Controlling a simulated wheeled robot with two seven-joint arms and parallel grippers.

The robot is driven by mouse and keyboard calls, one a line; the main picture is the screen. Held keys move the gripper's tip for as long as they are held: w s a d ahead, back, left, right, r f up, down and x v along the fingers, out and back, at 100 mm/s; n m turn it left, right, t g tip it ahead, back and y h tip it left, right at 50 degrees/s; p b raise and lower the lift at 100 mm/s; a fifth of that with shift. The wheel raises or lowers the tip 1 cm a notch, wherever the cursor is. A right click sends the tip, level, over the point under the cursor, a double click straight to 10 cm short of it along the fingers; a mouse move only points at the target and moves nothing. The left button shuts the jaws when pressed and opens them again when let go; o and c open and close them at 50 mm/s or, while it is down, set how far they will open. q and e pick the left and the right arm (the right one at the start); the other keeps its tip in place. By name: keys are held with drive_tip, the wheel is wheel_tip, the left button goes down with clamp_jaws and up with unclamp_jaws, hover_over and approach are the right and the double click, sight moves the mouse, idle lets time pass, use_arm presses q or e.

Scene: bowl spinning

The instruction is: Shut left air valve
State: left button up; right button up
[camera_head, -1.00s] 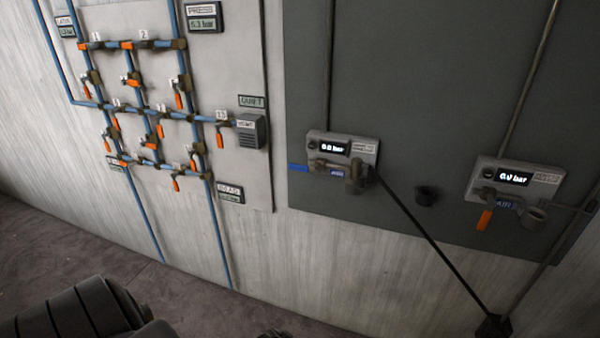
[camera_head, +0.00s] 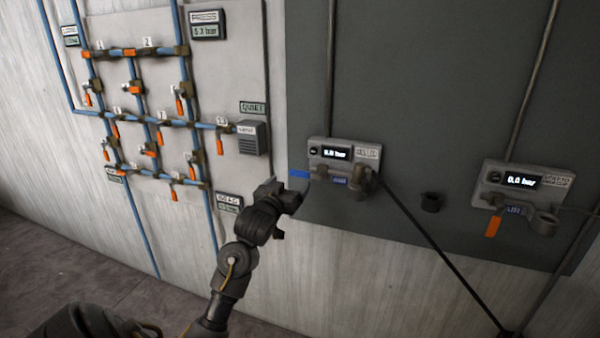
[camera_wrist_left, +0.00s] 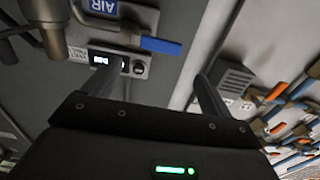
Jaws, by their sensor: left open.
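The left air valve has a blue lever handle (camera_head: 299,174) that sticks out to the left, roughly level, below the left gauge box (camera_head: 343,152). The gauge reads 0.0 bar. In the left wrist view the blue handle (camera_wrist_left: 160,46) lies beyond the fingers, beside the blue AIR label (camera_wrist_left: 103,6). My left gripper (camera_head: 290,214) is in front of the wall, below and slightly left of the handle. Its two fingers (camera_wrist_left: 163,78) are apart and empty in the left wrist view, and no contact with the handle shows. My right gripper is out of view.
A right gauge box (camera_head: 522,180) has an orange handle (camera_head: 494,226) hanging down. A dark hose (camera_head: 440,250) runs down from the left box. On the left is a panel of blue pipes (camera_head: 150,122) with several orange levers. A grey vent box (camera_head: 252,138) sits near my gripper.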

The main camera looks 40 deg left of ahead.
sight(299, 172)
use_arm(q)
drive_tip(key=p+x, duration=0.1)
drive_tip(key=x, duration=0.8)
drive_tip(key=shift+w+a, duration=0.1)
drive_tip(key=shift+w, duration=0.15)
drive_tip(key=c, duration=1.4)
drive_tip(key=shift+f, duration=0.1)
